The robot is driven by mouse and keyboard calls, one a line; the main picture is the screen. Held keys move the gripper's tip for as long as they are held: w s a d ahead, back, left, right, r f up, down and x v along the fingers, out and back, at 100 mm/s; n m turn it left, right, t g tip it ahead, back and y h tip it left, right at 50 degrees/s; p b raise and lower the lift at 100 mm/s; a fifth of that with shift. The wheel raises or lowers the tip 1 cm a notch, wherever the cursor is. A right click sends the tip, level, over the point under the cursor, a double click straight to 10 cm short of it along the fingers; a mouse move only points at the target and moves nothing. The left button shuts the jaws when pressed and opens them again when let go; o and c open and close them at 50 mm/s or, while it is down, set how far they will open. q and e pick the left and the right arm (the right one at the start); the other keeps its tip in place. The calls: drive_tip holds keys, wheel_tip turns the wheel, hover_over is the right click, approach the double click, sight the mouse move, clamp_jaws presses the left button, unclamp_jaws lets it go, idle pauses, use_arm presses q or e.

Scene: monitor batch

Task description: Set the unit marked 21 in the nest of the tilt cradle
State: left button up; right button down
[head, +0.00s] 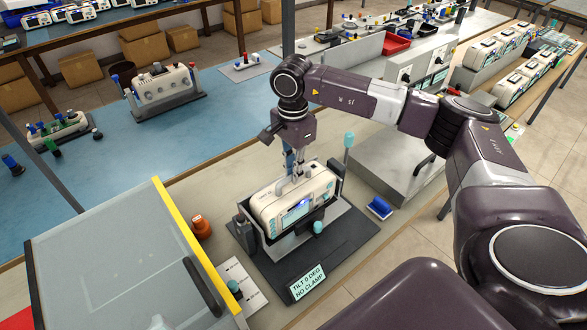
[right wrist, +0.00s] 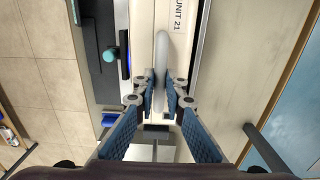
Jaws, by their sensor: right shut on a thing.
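The cream monitor unit (head: 272,207) has a front screen and a top handle. In the right wrist view its top (right wrist: 180,60) reads "UNIT 21". My right gripper (head: 297,172) is above it in the head view, and in the right wrist view its blue-padded fingers (right wrist: 160,98) are shut on the handle (right wrist: 161,62). The unit is upright between the walls of the tilt cradle (head: 345,240), a dark-based fixture. I cannot tell whether its underside rests on the nest floor. A sign (head: 306,283) on the cradle reads "TILT 0 DEG NO CLAMP". My left gripper is not in view.
A clear-panelled guard (head: 120,265) with a yellow edge stands left of the cradle. An orange bottle (head: 201,227), a blue item (head: 380,208) and a teal-topped post (head: 348,140) are close by. Another unit (head: 162,88) stands on the blue mat (head: 225,120) behind.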

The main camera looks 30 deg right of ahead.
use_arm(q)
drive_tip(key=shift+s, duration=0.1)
use_arm(e)
drive_tip(key=shift+r, duration=0.1)
drive_tip(key=shift+a, duration=0.1)
drive_tip(key=c, duration=2)
unclamp_jaws()
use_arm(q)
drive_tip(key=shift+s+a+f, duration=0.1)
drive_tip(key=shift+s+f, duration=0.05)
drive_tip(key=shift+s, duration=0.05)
use_arm(e)
drive_tip(key=shift+s, duration=0.1)
drive_tip(key=shift+r+b, duration=0.3)
use_arm(q)
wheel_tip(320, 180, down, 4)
drive_tip(key=b, duration=0.3)
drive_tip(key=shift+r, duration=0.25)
use_arm(e)
wheel_tip(320, 180, up, 11)
drive_tip(key=shift+r, duration=0.15)
